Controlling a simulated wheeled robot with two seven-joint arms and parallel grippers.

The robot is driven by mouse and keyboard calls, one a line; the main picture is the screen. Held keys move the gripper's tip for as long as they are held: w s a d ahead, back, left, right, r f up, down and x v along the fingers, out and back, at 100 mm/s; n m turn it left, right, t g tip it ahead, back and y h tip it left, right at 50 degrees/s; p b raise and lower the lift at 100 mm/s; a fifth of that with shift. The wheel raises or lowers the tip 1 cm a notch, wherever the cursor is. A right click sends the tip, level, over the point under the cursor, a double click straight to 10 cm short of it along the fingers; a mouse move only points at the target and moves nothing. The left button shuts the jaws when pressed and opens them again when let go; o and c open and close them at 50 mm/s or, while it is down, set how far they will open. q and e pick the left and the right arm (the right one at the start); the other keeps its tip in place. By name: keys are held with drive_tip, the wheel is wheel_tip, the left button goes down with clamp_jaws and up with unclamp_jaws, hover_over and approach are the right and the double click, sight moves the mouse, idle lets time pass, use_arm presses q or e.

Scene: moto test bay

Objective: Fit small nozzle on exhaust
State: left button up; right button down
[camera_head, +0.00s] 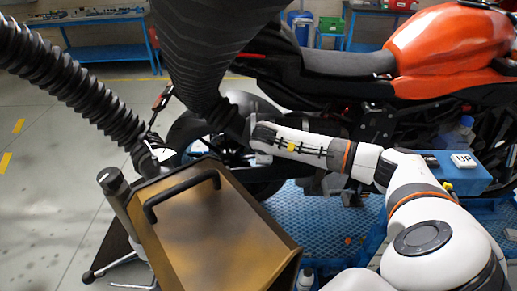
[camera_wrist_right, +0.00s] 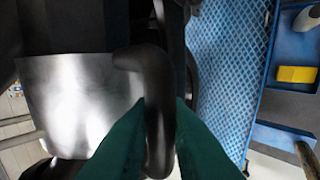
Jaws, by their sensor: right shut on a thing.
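My right arm reaches in from the right in the head view to the lower end of a tapered black hose (camera_head: 205,60) hanging from above. The hose hides my right fingers there. In the right wrist view my right gripper (camera_wrist_right: 160,125) has green fingers closed on a bent black handle (camera_wrist_right: 157,85), which I take to be the small nozzle's. A shiny silver surface (camera_wrist_right: 70,100) lies left of the handle; I cannot tell whether it is nozzle or exhaust. The motorcycle (camera_head: 345,62) stands behind, its rear wheel partly hidden. I cannot make out its exhaust outlet. My left gripper is not in view.
A brown box with a black handle (camera_head: 215,235) fills the lower middle. A thick ribbed hose (camera_head: 75,80) crosses the left. The blue lattice platform (camera_head: 325,225) lies under the motorcycle. A blue bin (camera_head: 460,180) stands at right. Grey floor is free at far left.

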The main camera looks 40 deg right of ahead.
drive_tip(key=shift+s+d+f, duration=0.1)
drive_tip(key=shift+s+f, duration=0.1)
drive_tip(key=shift+s+d, duration=0.1)
drive_tip(key=shift+s+d+f+p, duration=0.35)
drive_tip(key=shift+s+d+p, duration=0.15)
drive_tip(key=shift+s+d, duration=0.3)
drive_tip(key=shift+s+d+f+b, duration=0.1)
drive_tip(key=shift+d+f+b, duration=0.1)
drive_tip(key=shift+f+b, duration=0.3)
idle(0.3)
drive_tip(key=c, duration=1.3)
unclamp_jaws()
drive_tip(key=shift+s+r, duration=0.1)
drive_tip(key=shift+r, duration=0.15)
